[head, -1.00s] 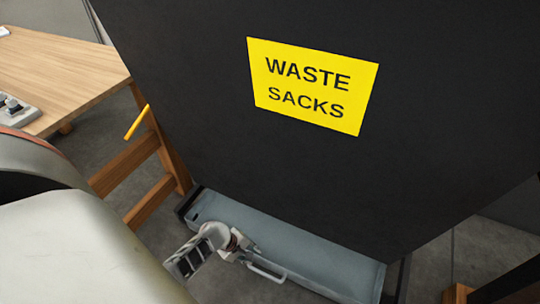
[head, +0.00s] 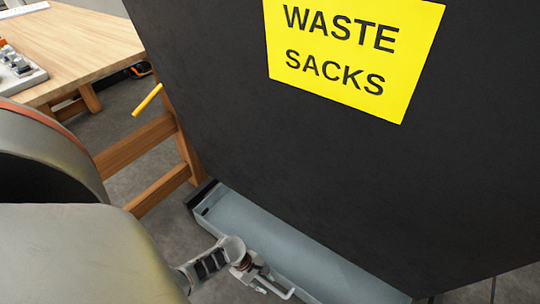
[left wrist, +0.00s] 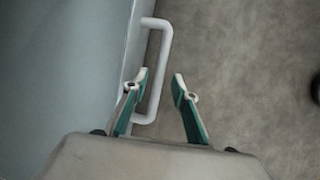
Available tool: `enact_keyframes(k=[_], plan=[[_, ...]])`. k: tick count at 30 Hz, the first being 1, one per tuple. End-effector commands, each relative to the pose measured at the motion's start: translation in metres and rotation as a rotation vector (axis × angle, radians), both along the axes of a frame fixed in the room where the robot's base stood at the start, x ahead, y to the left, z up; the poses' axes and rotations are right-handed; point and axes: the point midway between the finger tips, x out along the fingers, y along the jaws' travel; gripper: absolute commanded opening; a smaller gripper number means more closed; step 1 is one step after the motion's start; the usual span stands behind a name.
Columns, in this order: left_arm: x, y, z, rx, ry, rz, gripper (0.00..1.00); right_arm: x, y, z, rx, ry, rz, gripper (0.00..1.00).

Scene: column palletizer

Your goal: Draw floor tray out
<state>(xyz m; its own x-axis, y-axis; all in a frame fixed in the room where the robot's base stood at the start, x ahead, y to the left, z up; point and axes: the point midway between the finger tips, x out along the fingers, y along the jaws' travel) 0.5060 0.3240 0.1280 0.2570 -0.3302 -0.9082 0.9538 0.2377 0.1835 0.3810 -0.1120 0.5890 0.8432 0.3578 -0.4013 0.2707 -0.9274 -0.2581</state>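The floor tray (head: 290,247) is a shallow blue-grey tray low on the floor, under the front of a large black cabinet. It has a pale bar handle (left wrist: 164,62) on its front face. My left gripper (left wrist: 162,73) is open at the handle. In the left wrist view the handle bar lies between the two teal-padded fingers, with gaps showing; whether either finger touches it cannot be told. In the head view the left gripper (head: 262,280) is near the bottom edge, beside the tray front. My right gripper is not in view.
The black cabinet (head: 330,170) with a yellow WASTE SACKS sign (head: 350,55) stands above the tray. A wooden table (head: 75,45) and wooden frame legs (head: 150,150) stand at left. Grey floor (left wrist: 245,60) is bare in front of the tray.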

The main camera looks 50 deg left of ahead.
Motion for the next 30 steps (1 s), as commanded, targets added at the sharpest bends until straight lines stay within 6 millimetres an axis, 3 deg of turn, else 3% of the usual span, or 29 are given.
enact_keyframes(k=[11,15,23,30], plan=[[0.004,-0.002,-0.003,0.000,-0.005,0.000,0.28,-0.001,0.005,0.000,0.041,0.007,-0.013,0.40],[0.004,-0.002,-0.003,0.000,-0.004,-0.001,0.00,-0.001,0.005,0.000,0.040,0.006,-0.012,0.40],[0.001,-0.003,-0.003,0.000,-0.003,0.000,0.00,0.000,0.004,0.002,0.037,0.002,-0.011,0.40],[-0.027,-0.011,0.001,-0.001,-0.006,0.000,0.00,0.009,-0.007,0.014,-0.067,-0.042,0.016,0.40]])
